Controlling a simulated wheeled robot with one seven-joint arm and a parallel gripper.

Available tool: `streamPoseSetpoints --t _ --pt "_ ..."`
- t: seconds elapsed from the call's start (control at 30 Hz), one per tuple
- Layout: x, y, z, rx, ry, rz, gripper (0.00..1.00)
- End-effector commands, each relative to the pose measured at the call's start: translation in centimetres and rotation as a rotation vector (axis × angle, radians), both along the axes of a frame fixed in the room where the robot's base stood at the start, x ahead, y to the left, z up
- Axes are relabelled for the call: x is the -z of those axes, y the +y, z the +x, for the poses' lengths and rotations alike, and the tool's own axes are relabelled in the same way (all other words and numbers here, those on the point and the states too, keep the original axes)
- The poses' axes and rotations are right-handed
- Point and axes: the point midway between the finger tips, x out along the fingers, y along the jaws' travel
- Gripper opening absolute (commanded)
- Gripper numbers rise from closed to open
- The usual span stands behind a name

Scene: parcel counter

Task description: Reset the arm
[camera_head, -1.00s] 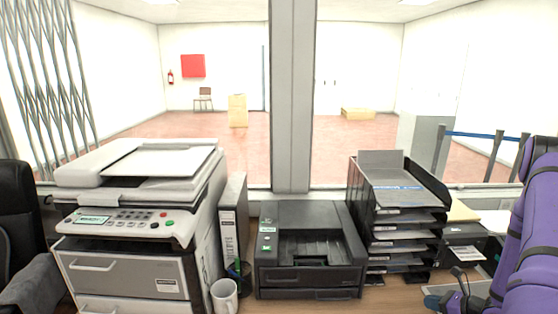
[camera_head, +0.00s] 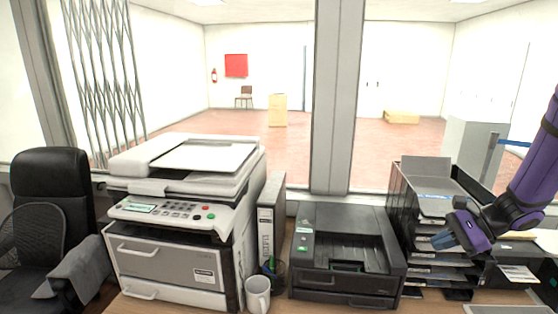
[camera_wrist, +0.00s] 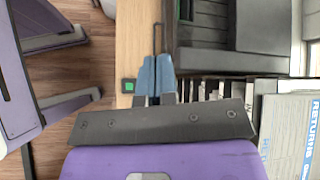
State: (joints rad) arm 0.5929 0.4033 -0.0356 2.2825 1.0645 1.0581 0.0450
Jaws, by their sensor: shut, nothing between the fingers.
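My purple arm enters from the right in the head view. My gripper (camera_head: 440,241) is in front of the black letter-tray stack, pointing left, with its blue fingers together. In the wrist view its blue fingertips (camera_wrist: 155,75) meet side by side, with nothing held between them. Behind them lie the wooden counter and dark equipment.
The letter-tray stack (camera_head: 408,220) stands close to my gripper. An office chair (camera_head: 50,190) is at far left. A returns-labelled item (camera_wrist: 292,140) shows in the wrist view.

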Motion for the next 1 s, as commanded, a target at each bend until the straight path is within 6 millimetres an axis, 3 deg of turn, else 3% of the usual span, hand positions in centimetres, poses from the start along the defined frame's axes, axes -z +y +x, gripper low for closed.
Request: streamPoseSetpoints --t 0.03,0.2,0.5,1.0 --pt "-1.5 1.2 -0.3 -0.057 -0.024 -0.039 0.00" --pt "-5.6 4.4 -2.2 -0.241 -0.090 -0.169 0.00" --pt "-11.5 9.1 -6.6 -0.546 -0.220 -0.414 0.00" --pt "-18.5 13.2 -15.3 -0.970 -0.472 -0.868 0.00"
